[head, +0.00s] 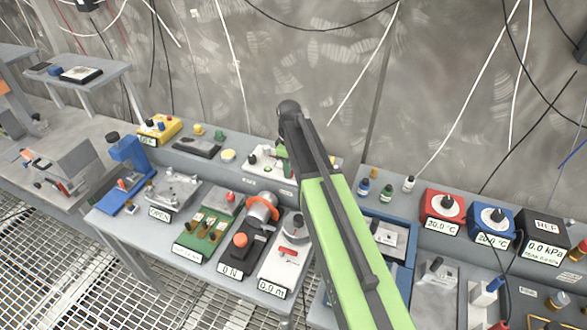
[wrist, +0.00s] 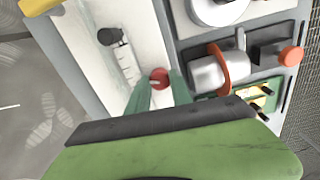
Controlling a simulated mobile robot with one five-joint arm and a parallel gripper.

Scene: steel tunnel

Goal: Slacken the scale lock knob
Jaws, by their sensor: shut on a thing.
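A small round red knob (wrist: 159,78) with a pale mark across its top sits on a white panel in the wrist view. I take it to be the scale lock knob. The two green fingers of my gripper (wrist: 160,86) stand on either side of it and are shut on it. A ruled pale scale strip (wrist: 125,64) and a black knob (wrist: 109,37) lie beside it on the same panel. In the head view my gripper (head: 283,152) reaches the back ledge, where my arm hides the gripped knob.
Close by stand a metal cylinder with an orange ring (head: 263,206), an orange button (head: 240,240) and a green board (head: 207,228). Red (head: 443,207) and blue (head: 493,219) dial boxes stand at the right. Cables hang along the wall behind.

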